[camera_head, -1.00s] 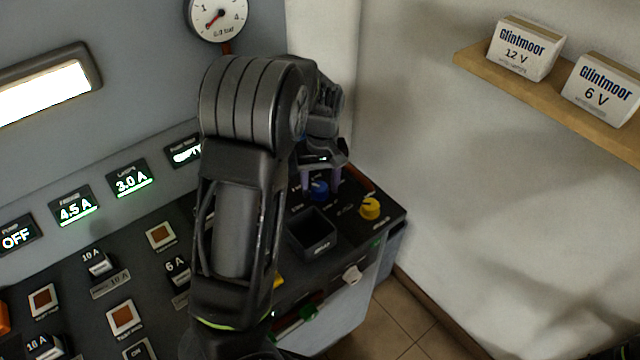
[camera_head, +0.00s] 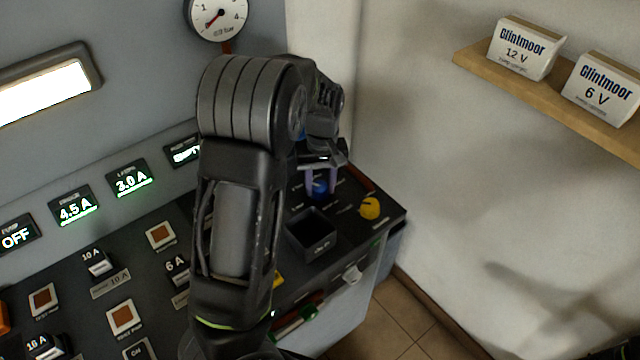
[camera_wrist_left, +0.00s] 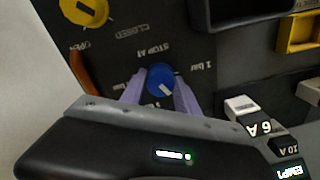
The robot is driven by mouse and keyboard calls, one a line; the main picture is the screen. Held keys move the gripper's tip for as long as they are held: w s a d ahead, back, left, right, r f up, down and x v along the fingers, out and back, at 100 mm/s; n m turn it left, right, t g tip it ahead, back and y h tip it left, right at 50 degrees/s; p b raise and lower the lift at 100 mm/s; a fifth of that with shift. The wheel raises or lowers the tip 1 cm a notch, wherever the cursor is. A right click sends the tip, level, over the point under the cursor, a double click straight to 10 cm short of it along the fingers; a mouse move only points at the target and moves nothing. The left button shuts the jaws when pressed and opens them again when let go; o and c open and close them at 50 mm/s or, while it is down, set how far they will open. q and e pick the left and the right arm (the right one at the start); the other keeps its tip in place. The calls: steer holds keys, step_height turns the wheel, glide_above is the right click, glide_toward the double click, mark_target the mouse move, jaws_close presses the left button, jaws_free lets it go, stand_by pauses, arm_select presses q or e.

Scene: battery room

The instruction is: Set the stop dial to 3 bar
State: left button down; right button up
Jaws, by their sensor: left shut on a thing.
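The stop dial (camera_head: 320,187) is a small blue knob on the dark panel, below the "STOP AT" lettering in the left wrist view. There, the blue knob (camera_wrist_left: 160,80) has a white pointer mark towards its lower right. A "1 bar" label (camera_wrist_left: 203,67) is right of it; the label on its left is hard to read. My left gripper (camera_head: 321,181) is shut on the dial, with a pale purple finger on each side. It also shows in the left wrist view (camera_wrist_left: 160,88). My right gripper is not in view.
A yellow knob (camera_head: 370,208) stands right of the dial, near the panel's edge. An open black bin (camera_head: 311,234) is in front of it. A round gauge (camera_head: 217,14) hangs on the wall, its needle at the lower left. A shelf (camera_head: 560,105) with boxes is at right.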

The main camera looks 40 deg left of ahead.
arm_select(q)
steer(key=shift+m, duration=0.3)
steer(key=m+b, duration=0.1)
steer(key=m, duration=0.4)
steer(key=shift+m+b, duration=0.3)
steer(key=m+b, duration=0.1)
steer(key=m, duration=0.4)
stand_by(0.3)
steer(key=c, duration=0.9)
jaws_free()
steer(key=shift+r, duration=0.1)
